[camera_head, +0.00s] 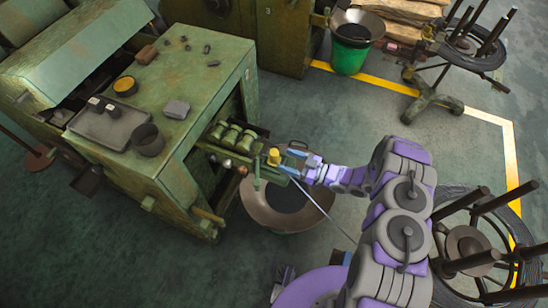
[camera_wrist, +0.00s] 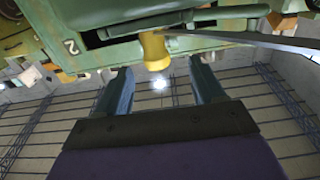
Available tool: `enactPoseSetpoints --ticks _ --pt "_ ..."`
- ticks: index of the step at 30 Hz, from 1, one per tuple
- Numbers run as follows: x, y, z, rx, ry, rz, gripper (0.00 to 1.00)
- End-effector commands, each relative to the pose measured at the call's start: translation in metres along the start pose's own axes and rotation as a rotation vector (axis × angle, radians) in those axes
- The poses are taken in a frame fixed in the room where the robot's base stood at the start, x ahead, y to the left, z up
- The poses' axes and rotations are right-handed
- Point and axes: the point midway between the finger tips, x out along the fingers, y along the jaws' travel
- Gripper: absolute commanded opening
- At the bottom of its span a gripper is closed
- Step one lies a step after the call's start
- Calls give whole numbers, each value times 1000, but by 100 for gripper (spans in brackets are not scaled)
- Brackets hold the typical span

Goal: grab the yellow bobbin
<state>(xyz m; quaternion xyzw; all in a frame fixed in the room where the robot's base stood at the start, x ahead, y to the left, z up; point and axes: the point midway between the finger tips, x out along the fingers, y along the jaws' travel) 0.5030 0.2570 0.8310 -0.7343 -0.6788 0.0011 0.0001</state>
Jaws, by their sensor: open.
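The small yellow bobbin (camera_head: 273,157) sits at the end of the green machine's projecting part, above a wide bowl. In the wrist view the yellow bobbin (camera_wrist: 155,50) is at the top centre, just beyond the fingertips and roughly in line with the gap between them. My gripper (camera_head: 288,165) is close to the right of the bobbin in the head view. In the wrist view my gripper (camera_wrist: 160,76) has its two fingers spread wide, with nothing between them. Whether a finger touches the bobbin cannot be told.
The green machine (camera_head: 215,95) fills the left, with small parts, a dark cup (camera_head: 147,140) and a tray on top. A thin rod (camera_head: 320,208) slants beside my arm. Wire reels (camera_head: 470,242) stand at right. A green bucket (camera_head: 350,52) stands behind. Floor is clear at centre right.

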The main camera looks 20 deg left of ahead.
Motion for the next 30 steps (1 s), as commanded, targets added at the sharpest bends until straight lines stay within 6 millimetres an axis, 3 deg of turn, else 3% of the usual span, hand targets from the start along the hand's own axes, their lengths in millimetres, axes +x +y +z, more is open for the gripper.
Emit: enactPoseSetpoints --ticks 12,23,30 --pt "45 5 6 -1 0 -3 68" --pt "50 6 4 0 1 0 68" --pt "50 6 5 0 1 0 46"
